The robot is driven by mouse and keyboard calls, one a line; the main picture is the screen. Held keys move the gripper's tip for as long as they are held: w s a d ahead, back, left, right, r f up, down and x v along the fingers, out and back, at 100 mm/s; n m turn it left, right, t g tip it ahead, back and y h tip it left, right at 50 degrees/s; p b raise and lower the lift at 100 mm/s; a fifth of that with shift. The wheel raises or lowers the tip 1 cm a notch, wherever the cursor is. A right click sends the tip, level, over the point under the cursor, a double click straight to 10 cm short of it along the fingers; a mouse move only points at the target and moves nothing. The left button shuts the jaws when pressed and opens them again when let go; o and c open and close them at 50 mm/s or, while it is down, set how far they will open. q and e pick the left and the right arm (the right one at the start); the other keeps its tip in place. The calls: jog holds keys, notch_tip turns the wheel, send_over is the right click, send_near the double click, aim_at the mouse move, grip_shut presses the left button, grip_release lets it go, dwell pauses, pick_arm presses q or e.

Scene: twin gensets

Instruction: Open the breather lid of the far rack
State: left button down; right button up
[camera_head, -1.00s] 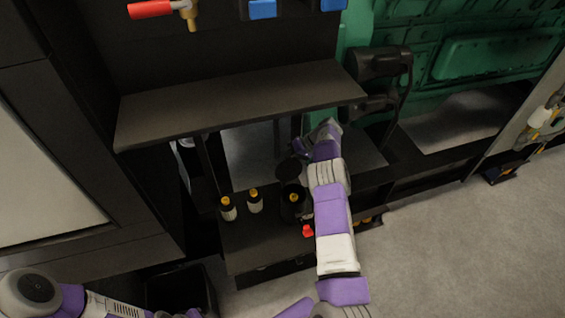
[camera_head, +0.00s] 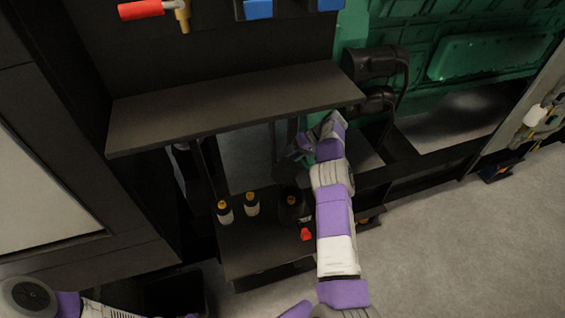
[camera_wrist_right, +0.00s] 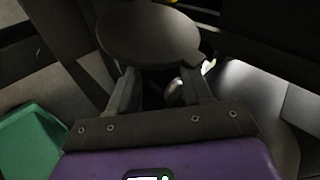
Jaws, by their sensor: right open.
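A dark, flat round disc (camera_wrist_right: 150,35), which looks like the breather lid, fills the upper middle of the right wrist view. It lies just beyond my right gripper (camera_wrist_right: 162,80), whose two fingers are apart with nothing clearly held between them. A small shiny metal part (camera_wrist_right: 175,90) shows in the gap. In the head view my right gripper (camera_head: 303,148) is beside the lower rack, under the shelf's right end; the disc is hard to make out there. I cannot tell whether the fingers touch it. My left gripper is out of view.
A dark shelf (camera_head: 235,105) overhangs the rack from above. Two bottles with yellow caps (camera_head: 251,204) and (camera_head: 224,212), a black container (camera_head: 293,206) and a red part (camera_head: 306,234) are on the lower rack. Green machinery (camera_head: 490,55) stands behind on the right; floor at lower right is clear.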

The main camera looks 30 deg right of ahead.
jog(key=shift+v, duration=1.65)
